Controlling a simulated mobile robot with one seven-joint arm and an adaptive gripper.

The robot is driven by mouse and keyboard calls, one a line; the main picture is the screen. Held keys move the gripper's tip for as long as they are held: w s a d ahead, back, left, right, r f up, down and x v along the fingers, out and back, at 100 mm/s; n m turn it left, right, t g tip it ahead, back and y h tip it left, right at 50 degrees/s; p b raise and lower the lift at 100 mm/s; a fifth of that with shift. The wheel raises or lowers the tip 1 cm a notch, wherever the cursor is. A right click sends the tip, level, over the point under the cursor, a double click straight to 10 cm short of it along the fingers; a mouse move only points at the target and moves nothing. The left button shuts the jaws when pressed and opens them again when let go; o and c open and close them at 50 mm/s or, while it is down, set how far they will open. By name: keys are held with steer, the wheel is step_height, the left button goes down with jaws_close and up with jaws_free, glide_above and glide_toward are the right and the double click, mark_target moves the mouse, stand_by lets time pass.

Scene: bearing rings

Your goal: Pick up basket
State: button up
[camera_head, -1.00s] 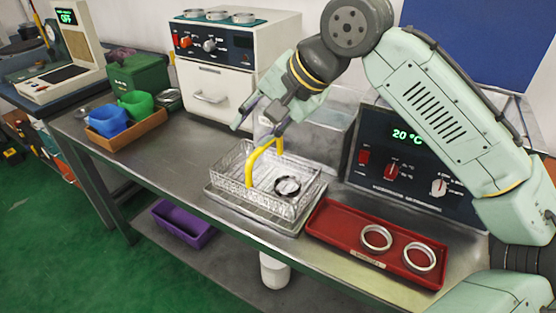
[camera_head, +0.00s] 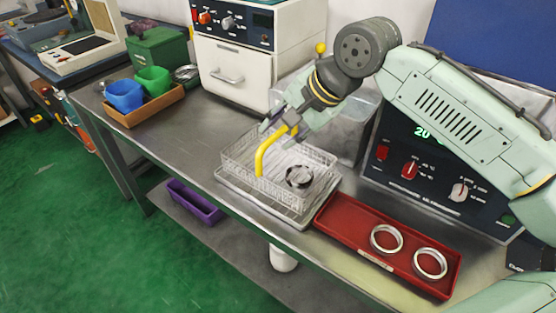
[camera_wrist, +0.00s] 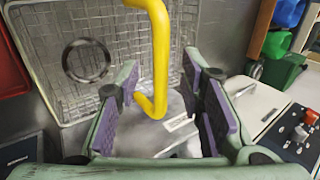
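The basket (camera_head: 234,163) is a clear wire-mesh box with a yellow bent handle (camera_head: 262,156) rising over it. It stands on a metal tray on the bench, and a dark-rimmed ring (camera_head: 299,177) lies inside. The mesh (camera_wrist: 45,62), the handle (camera_wrist: 160,45) and the ring (camera_wrist: 86,60) also show in the wrist view. My gripper (camera_head: 279,127) is at the upper part of the handle. In the wrist view its purple-padded fingers (camera_wrist: 160,72) are apart, with the handle between them and visible gaps on both sides. Contact with the handle cannot be seen.
A red tray (camera_head: 338,217) with two metal rings (camera_head: 386,240) is right of the basket. A control box with dials (camera_head: 415,165) and a clear tank (camera_head: 350,135) stand behind. The white oven (camera_head: 235,85) is at the back. Bare bench (camera_head: 190,138) lies to the left.

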steer(key=shift+x, duration=1.25)
steer(key=shift+c, duration=0.5)
jaws_close()
steer(key=shift+r, duration=0.1)
